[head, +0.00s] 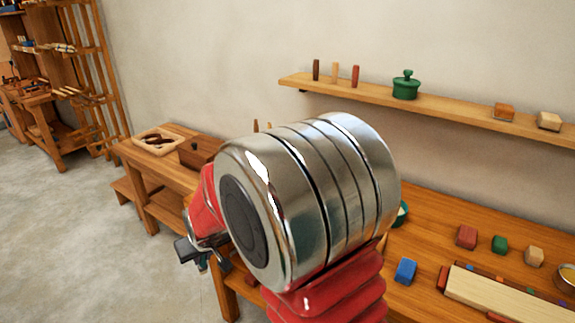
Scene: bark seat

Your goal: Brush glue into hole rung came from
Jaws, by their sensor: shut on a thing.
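My gripper (203,250) shows at the left of my arm, in front of the workbench's left part. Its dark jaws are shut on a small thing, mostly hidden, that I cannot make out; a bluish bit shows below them. I cannot pick out a brush, a rung or its hole. A green lidded pot (405,86) stands on the wall shelf. A round metal dish with yellowish contents (568,275) is cut off at the right edge. A green rounded thing (402,212) is partly hidden behind my arm. I cannot tell which holds glue.
My arm's big metal joint hides the middle. The wooden bench (435,225) at right carries coloured blocks (405,270) and a long pale board (500,295). A wooden tray (157,140) lies on the left table. A wall shelf (450,108) runs behind. Floor at left is clear.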

